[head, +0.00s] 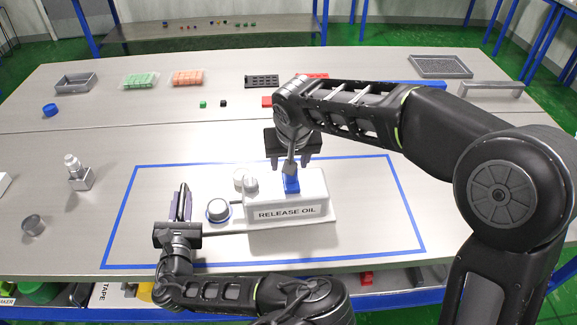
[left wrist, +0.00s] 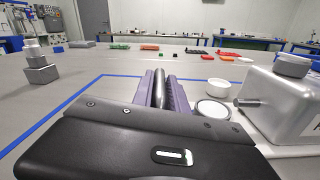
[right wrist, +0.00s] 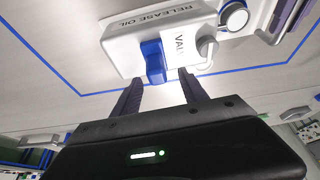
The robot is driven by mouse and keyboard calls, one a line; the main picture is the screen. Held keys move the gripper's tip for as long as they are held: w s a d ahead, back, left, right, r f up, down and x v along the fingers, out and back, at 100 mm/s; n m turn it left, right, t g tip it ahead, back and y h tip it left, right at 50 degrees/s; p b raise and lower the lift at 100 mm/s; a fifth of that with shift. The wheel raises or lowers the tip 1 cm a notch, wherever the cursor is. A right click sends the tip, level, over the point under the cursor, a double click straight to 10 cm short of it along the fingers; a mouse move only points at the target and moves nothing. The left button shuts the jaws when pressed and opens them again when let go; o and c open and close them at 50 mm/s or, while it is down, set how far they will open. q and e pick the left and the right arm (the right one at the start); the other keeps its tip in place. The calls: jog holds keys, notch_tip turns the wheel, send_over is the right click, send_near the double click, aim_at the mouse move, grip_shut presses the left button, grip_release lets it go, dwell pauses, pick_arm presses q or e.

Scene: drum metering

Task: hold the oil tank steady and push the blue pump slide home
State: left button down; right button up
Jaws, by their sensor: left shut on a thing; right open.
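The oil tank (head: 300,195) is a pale box labelled "RELEASE OIL" on a light base plate inside a blue taped outline. Its grey side shows at the right of the left wrist view (left wrist: 285,98). The blue pump slide (head: 291,184) stands up from the tank top and also shows in the right wrist view (right wrist: 153,62).
A round white cup with a dark rim (head: 218,209) sits between my left gripper and the tank. A metal fitting (head: 77,172) and a small metal cup (head: 33,225) stand at the left. Trays and coloured parts lie at the back. The taped area's right side is clear.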

aim_at(181, 217)
jog(key=v, duration=0.7)
jog(key=shift+r, duration=0.2)
jog(key=shift+s, duration=0.1)
pick_arm(q)
jog(key=c, duration=1.2)
grip_release()
jog(key=shift+c, duration=0.2)
jog(key=s, duration=0.7)
jog(key=shift+s+d, duration=0.2)
jog(key=shift+s, duration=0.05)
